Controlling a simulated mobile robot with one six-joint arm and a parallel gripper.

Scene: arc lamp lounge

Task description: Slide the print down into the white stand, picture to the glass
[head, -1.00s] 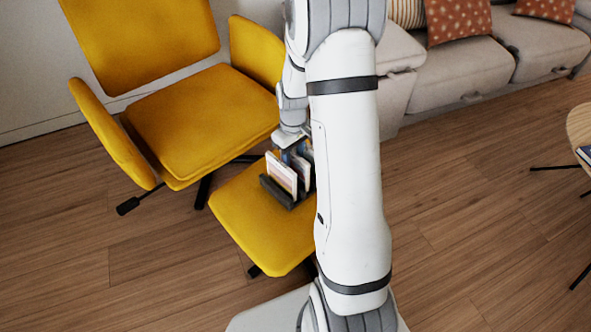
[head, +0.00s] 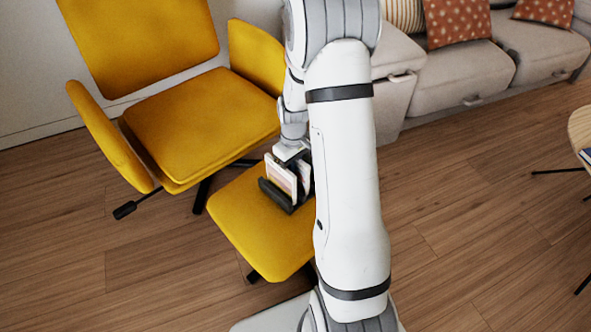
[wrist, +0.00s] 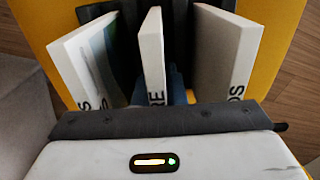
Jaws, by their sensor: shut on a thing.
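The front panel (head: 280,178) shows a pinkish face in the head view. In the wrist view there is a left panel (wrist: 85,65), a middle panel (wrist: 153,58) and a right panel (wrist: 222,55), all with dark lettering on their edges. My gripper (head: 297,160) is down at the rack, shut on the middle panel as far as the wrist view shows; its fingers are mostly hidden. I cannot tell which panel is the print. No white stand or glass is visible.
The yellow footstool (head: 258,235) has bare cushion in front of the rack. A yellow armchair (head: 200,120) stands behind it at left. A grey sofa (head: 465,75) with cushions is at the back right. A round table (head: 582,125) shows at the right edge. Wooden floor is open between.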

